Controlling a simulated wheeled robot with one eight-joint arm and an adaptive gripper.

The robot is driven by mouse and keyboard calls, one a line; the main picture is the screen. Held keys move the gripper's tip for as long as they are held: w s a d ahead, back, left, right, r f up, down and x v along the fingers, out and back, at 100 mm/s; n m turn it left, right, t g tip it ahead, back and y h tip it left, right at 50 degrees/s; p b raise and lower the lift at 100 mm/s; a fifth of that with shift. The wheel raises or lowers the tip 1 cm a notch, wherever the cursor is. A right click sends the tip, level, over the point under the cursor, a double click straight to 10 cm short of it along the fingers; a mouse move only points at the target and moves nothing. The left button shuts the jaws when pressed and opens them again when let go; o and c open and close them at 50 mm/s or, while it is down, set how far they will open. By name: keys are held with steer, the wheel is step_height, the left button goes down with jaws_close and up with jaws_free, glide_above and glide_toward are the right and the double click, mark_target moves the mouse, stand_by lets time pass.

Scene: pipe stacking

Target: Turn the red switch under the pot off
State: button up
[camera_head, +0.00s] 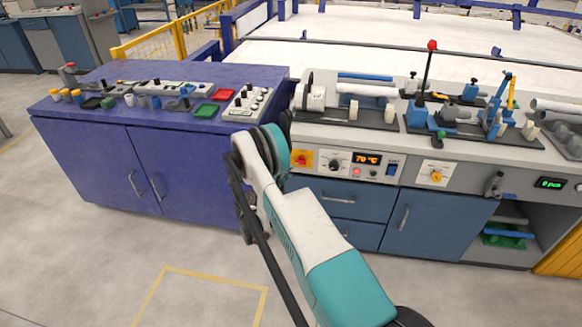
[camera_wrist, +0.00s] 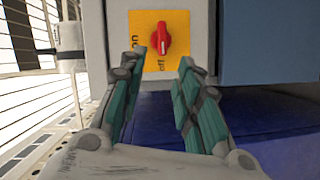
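The red switch (camera_wrist: 160,39) is a rotary knob on a yellow plate (camera_wrist: 180,62), upright in the wrist view, with "on" lettering at its left and "off" lettering below it. In the head view the red switch (camera_head: 302,160) sits at the left end of the grey front panel, under a white pot-like device (camera_head: 312,92). My gripper (camera_wrist: 164,62) is open and empty, its two green-and-grey fingers on either side of the switch's line, with a gap between them. I cannot tell contact with the plate. In the head view my arm hides my gripper.
Right of the switch are a dial (camera_head: 336,161) and a 70 °C display (camera_head: 367,158). A purple cabinet (camera_head: 190,175) stands close on the left. Pipes and clamps crowd the bench top. Open floor lies in front.

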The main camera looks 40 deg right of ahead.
steer(key=shift+v, duration=2.15)
steer(key=shift+w, duration=0.1)
steer(key=w+a+r+y, duration=0.1)
steer(key=a+r+y, duration=0.1)
steer(key=r, duration=0.6)
steer(key=w+a+r+y, duration=0.1)
steer(key=a+r+y, duration=0.1)
steer(key=r, duration=0.5)
steer(key=s+a+r+y, duration=0.2)
steer(key=s+a+r, duration=0.15)
steer(key=r, duration=0.25)
steer(key=s+a+r+y, duration=0.1)
steer(key=s+a+r, duration=0.1)
steer(key=a+r, duration=0.25)
steer(key=s+a+r+y, duration=0.2)
steer(key=s+a+r, duration=0.2)
steer(key=s, duration=0.2)
steer(key=s+a+r+y, duration=0.2)
steer(key=s+a+r, duration=0.2)
steer(key=s, duration=0.3)
steer(key=s+a+y, duration=0.2)
steer(key=s+a, duration=0.3)
steer(key=s, duration=0.3)
steer(key=s+a+m+t+y, duration=0.1)
steer(key=s+a+y, duration=0.2)
steer(key=s+a, duration=0.3)
steer(key=s, duration=0.2)
steer(key=shift+s+f+t, duration=0.2)
steer(key=shift+s+t, duration=0.1)
steer(key=shift+s, duration=0.1)
